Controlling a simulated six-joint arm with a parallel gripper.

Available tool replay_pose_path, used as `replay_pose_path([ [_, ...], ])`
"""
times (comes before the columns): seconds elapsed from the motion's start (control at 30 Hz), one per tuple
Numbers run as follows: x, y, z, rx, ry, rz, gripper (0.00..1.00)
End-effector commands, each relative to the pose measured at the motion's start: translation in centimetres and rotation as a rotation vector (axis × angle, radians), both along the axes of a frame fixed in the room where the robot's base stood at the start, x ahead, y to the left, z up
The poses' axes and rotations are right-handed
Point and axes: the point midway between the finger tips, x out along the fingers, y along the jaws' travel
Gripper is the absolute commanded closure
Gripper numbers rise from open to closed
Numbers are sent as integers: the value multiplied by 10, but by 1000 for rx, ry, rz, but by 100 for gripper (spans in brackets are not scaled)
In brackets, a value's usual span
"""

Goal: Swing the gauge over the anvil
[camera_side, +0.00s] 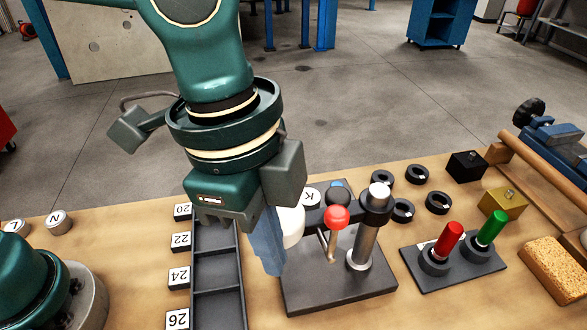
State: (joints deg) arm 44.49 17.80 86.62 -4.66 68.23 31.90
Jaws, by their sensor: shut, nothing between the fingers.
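My gripper (270,262) is shut and empty, pointing down at the left edge of a dark base plate (345,288). On the plate stands a steel post (362,247) with a black swing arm reaching left. A white rounded body (293,228), apparently the gauge, is at the arm's left end, just right of my fingers and partly hidden by them. I cannot tell whether they touch it. A lever with a red ball (336,217) is in front of the arm. A disc marked K (311,197) and a blue rounded part show behind the arm. I cannot make out the anvil clearly.
A dark compartment tray (217,310) with number cards lies left of the plate. Discs marked L and N sit far left. Several black rings (438,203), a black block (466,165), a brass block (503,201) and a stand with red and green handles (455,265) are at right.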

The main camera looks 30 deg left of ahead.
Motion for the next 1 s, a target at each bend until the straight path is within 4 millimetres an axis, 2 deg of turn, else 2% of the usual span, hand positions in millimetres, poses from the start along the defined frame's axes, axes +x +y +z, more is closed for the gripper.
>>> replay_pose_path([
  [0.2, 4, 9, 0, -1, -1, 2, 100],
  [0.67, 5, 11, 0, 0, 0, 0, 100],
  [1.0, 14, 24, 0, -1, 0, 2, 100],
])
